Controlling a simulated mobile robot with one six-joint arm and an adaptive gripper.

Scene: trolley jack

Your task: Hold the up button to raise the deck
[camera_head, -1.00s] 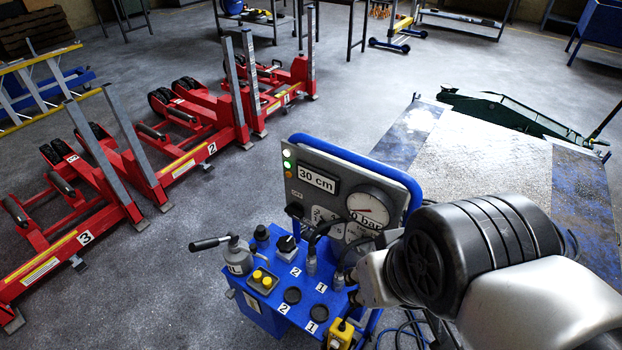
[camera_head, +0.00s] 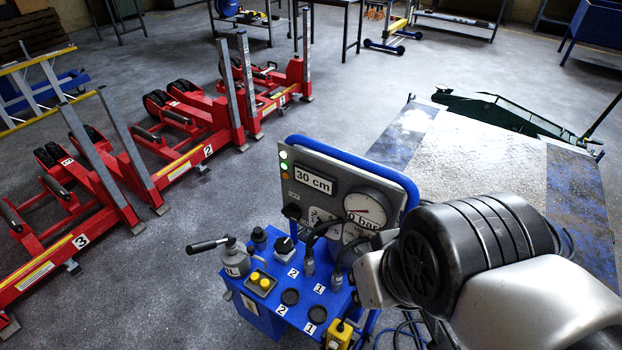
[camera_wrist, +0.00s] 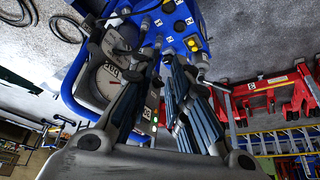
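A blue control console (camera_head: 235,293) stands in the lower middle of the head view. I cannot read which button is up. The upright panel shows a 30 cm display (camera_head: 313,181) and a gauge (camera_head: 370,206). The deck (camera_head: 485,155) is a worn metal platform at the right. My gripper (camera_wrist: 160,65) shows in the wrist view, fingers apart and nothing held, pointing towards the console. In the head view my arm hides it.
A yellow pendant box (camera_head: 339,335) hangs at the console's front edge. A grey lever unit (camera_head: 234,259) and hose connectors (camera_head: 308,268) stick up from the console top. Red jacks (camera_head: 190,160) stand at the left. A green trolley jack (camera_head: 510,114) lies behind the deck.

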